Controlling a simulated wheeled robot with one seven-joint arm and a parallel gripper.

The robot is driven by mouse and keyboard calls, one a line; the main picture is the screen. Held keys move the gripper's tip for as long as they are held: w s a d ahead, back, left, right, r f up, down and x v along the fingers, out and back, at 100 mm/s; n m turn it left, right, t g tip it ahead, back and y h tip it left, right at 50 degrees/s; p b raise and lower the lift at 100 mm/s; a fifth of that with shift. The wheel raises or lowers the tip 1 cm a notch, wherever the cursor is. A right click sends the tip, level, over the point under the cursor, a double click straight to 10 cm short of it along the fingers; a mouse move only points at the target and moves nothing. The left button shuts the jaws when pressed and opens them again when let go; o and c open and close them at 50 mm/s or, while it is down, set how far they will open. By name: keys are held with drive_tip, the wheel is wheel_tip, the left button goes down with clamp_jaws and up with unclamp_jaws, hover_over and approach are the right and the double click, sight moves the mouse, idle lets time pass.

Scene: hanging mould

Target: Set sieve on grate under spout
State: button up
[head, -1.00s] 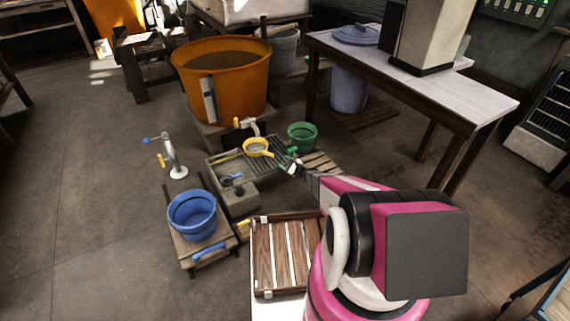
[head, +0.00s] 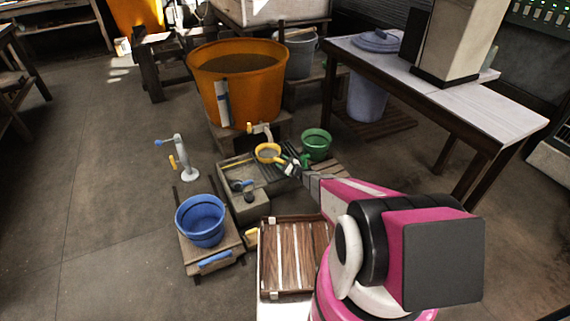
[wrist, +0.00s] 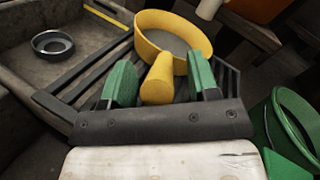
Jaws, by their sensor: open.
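The yellow sieve (head: 268,152) has a round hoop with a grey mesh and a thick yellow handle (wrist: 158,80). In the wrist view its hoop (wrist: 150,35) is over the dark slatted grate (wrist: 84,78) of the stone trough; I cannot tell whether it rests fully on the slats. My gripper (wrist: 160,82) has green fingers, one on each side of the handle, open with gaps to it. In the head view my gripper (head: 296,164) is at the handle end. The spout (head: 262,129) on the orange vat (head: 238,85) is just behind the hoop.
A green bucket (head: 316,144) stands close right of the gripper, also in the wrist view (wrist: 290,125). A dark ring-shaped dish (wrist: 53,43) lies in the trough (head: 244,204). A blue bucket (head: 201,219) stands left on a low stand. A wooden slatted crate (head: 294,258) is in front.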

clamp_jaws()
drive_tip(key=shift+w+d, duration=0.35)
drive_tip(key=shift+w, duration=0.3)
drive_tip(key=shift+w+d, duration=0.35)
drive_tip(key=shift+w, duration=0.3)
unclamp_jaws()
drive_tip(key=shift+s, duration=0.1)
